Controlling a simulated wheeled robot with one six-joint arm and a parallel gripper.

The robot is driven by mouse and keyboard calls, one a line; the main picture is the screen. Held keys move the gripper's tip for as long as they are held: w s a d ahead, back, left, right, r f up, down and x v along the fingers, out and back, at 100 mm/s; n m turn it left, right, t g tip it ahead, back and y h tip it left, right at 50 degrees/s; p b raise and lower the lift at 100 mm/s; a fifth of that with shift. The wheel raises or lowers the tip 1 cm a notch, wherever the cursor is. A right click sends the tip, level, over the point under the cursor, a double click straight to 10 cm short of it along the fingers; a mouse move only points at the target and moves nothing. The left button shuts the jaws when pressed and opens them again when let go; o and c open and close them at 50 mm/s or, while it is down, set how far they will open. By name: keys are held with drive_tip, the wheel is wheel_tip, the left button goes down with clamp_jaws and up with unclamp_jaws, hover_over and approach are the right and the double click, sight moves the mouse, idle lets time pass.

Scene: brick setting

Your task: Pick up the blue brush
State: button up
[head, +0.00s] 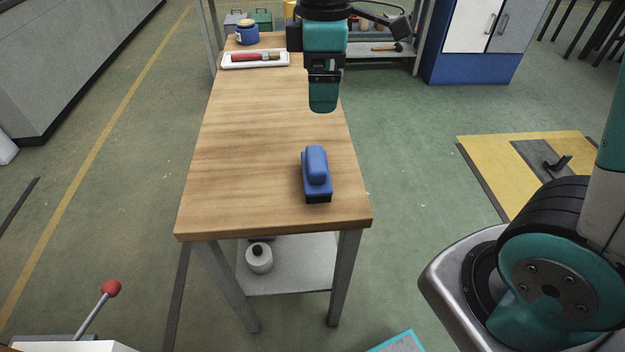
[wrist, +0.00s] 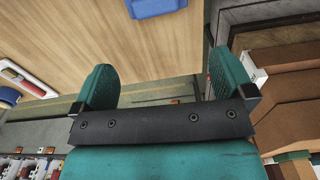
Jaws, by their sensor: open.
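The blue brush (head: 316,172) lies on the wooden table (head: 245,130) near its front right corner, its blue handle on top and dark bristles at the base. Part of it shows at the top edge of the wrist view (wrist: 157,8). My gripper (head: 323,105) hangs above the right side of the table, behind the brush and apart from it. In the wrist view its two teal fingers (wrist: 164,85) are spread wide with nothing between them.
A white tray (head: 228,62) with a red-handled item (head: 252,57) and a blue jar (head: 246,33) stand at the table's far end. The table's middle is clear.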

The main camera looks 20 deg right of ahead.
sight(316, 157)
drive_tip(key=shift+n, duration=0.3)
drive_tip(key=f, duration=0.8)
drive_tip(key=w+f, duration=0.1)
drive_tip(key=f, duration=0.3)
drive_tip(key=shift+d+f+b, duration=0.1)
drive_tip(key=shift+f+b, duration=0.2)
drive_tip(key=shift+b, duration=0.05)
wheel_tip(316, 157, down, 5)
drive_tip(key=shift+s+f, duration=0.1)
drive_tip(key=c, duration=0.8)
wheel_tip(316, 157, up, 20)
drive_tip(key=shift+r+p, duration=0.1)
drive_tip(key=shift+p, duration=0.65)
